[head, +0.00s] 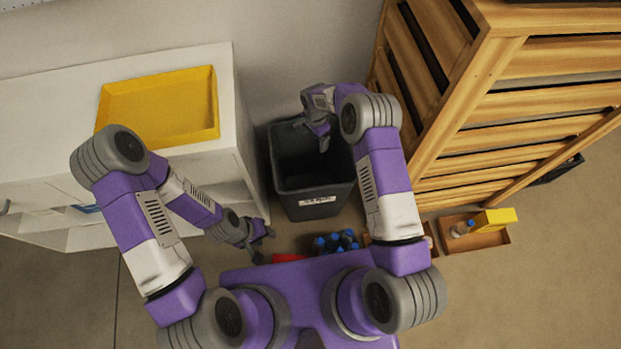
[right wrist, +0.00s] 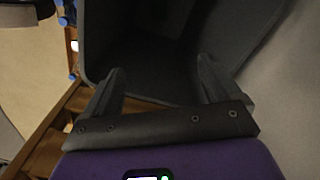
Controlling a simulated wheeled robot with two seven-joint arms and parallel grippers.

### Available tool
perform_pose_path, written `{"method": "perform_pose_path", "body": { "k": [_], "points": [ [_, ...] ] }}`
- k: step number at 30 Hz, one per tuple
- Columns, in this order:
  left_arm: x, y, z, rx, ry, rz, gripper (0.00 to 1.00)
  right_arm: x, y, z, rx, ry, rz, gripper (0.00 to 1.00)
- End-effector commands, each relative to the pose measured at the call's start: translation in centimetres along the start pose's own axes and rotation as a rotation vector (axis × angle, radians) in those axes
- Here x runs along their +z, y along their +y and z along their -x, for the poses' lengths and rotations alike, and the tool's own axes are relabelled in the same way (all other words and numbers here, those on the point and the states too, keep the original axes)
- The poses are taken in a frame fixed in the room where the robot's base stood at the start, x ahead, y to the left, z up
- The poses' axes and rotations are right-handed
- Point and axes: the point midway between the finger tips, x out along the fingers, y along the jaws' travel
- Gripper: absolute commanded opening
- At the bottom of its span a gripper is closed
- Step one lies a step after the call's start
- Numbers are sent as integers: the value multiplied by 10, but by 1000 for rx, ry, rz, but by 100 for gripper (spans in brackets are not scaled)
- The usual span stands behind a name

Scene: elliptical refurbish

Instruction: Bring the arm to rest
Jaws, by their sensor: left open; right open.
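My left gripper (head: 257,241) is open and empty in the head view, low in front of the white cabinet. My right gripper (head: 311,135) is over the dark bin (head: 316,203), near its far rim. In the right wrist view its two fingers (right wrist: 160,88) stand wide apart with nothing between them. The dark bin (right wrist: 185,40) also shows there, beyond the fingers. Its inside is too dark to tell what it holds. My right arm is bent above the bin's right side.
A white cabinet (head: 60,115) with a yellow tray (head: 158,105) on top stands at the left. A wooden slatted rack (head: 500,100) stands at the right. Blue-capped bottles (head: 336,242) are near my base. A brown tray (head: 488,238) with a yellow box (head: 496,219) lies on the floor at the right.

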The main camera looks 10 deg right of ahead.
Motion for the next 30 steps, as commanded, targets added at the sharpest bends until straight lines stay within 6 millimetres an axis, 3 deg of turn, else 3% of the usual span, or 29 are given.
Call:
{"method": "perform_pose_path", "body": {
  "k": [3, 9, 24, 30],
  "points": [
    [0, 3, 8, 0, 0, 0, 43, 0, 0, 20, 0, 1, 1, 90],
    [0, 4, 10, 0, 0, 0, 43, 0, 0, 31, 2, 0, 0, 90],
    [0, 4, 10, 0, 0, 0, 43, 1, 2, 30, 1, -4, 5, 90],
    [1, 7, 20, 0, 0, 0, 43, 17, 28, 16, -22, -72, 114, 90]
  ]
}}
